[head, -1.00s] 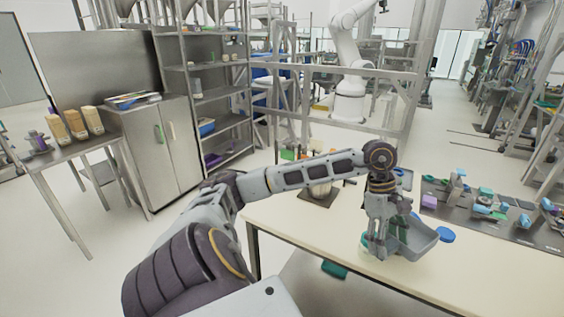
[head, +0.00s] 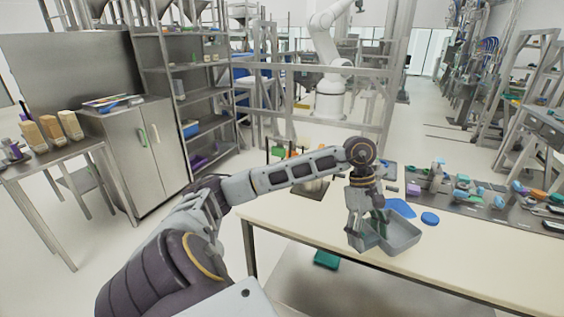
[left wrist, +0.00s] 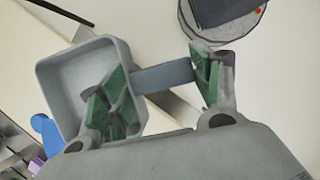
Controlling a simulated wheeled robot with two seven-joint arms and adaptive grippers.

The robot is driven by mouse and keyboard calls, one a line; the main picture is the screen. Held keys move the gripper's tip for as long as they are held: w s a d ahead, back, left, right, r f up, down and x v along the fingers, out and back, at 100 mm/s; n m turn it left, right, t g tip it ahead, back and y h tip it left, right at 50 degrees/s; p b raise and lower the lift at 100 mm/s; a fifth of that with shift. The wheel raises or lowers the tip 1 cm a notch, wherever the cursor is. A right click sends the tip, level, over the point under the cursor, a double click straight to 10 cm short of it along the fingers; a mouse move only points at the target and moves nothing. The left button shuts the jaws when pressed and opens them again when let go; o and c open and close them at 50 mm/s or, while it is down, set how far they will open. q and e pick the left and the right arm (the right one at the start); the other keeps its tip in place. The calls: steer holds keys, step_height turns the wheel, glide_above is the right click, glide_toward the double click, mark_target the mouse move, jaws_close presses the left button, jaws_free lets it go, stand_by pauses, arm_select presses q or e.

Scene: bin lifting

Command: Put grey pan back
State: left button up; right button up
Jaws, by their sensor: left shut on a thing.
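The grey pan (head: 405,236) is a rectangular, open tray. In the head view it is over the table's left part, near the front edge; whether it touches the top I cannot tell. My left gripper (head: 366,232) points down at its left side, shut on the pan. In the left wrist view the pan (left wrist: 62,80) shows at the left, with a grey bar between the green-padded fingers (left wrist: 163,88). One finger overlaps the pan's inside. My right gripper is not in view.
A blue flat piece (head: 403,207) and a blue round lid (head: 430,218) lie just behind the pan. A dark mat (head: 480,202) with several small items fills the back right. The pale table (head: 480,262) is clear at front right. A green thing (head: 326,260) is below.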

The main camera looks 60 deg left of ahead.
arm_select(q)
steer(key=shift+m, duration=0.3)
